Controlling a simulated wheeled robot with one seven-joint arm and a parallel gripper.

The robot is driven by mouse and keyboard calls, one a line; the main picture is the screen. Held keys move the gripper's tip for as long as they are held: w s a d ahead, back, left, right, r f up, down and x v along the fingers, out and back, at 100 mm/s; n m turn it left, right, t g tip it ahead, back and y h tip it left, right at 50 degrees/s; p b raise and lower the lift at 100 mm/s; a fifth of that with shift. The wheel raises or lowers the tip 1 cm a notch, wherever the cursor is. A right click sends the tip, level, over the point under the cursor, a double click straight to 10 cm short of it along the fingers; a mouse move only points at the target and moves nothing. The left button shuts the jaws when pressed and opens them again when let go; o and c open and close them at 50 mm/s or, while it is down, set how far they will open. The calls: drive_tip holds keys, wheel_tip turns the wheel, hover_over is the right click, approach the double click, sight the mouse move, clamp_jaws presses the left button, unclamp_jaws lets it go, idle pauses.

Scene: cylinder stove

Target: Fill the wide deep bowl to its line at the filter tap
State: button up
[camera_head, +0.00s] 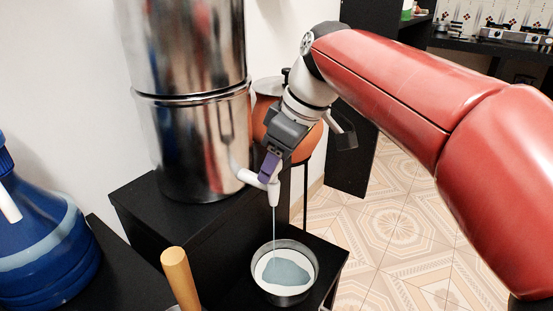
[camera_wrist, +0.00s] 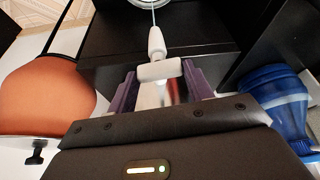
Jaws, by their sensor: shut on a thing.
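The steel filter (camera_head: 195,120) stands on a black cabinet at the left of the head view. Its white tap (camera_head: 273,188) sticks out low on its right side, and a thin stream of water (camera_head: 274,222) falls from it. The wide deep bowl (camera_head: 287,291) sits upright under the tap, with blue-grey water (camera_head: 286,270) covering part of its pale inside. I cannot make out its fill line. My gripper (camera_head: 268,166) is shut on the tap's handle (camera_wrist: 160,71), with a purple finger on each side in the wrist view. Only the bowl's rim (camera_wrist: 137,5) shows there.
A blue water bottle (camera_head: 45,240) stands at the left. A wooden handle (camera_head: 180,277) rises left of the bowl. An orange clay pot (camera_head: 267,110) stands behind my gripper. The tiled floor (camera_head: 390,230) at the right is clear.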

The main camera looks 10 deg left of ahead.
drive_tip(key=shift+m+t, duration=0.4)
drive_tip(key=shift+m, duration=0.5)
drive_tip(key=o, duration=1)
drive_tip(key=p+v, duration=0.1)
drive_tip(key=v, duration=0.6)
drive_tip(key=shift+s+r, duration=0.1)
drive_tip(key=shift+r, duration=0.3)
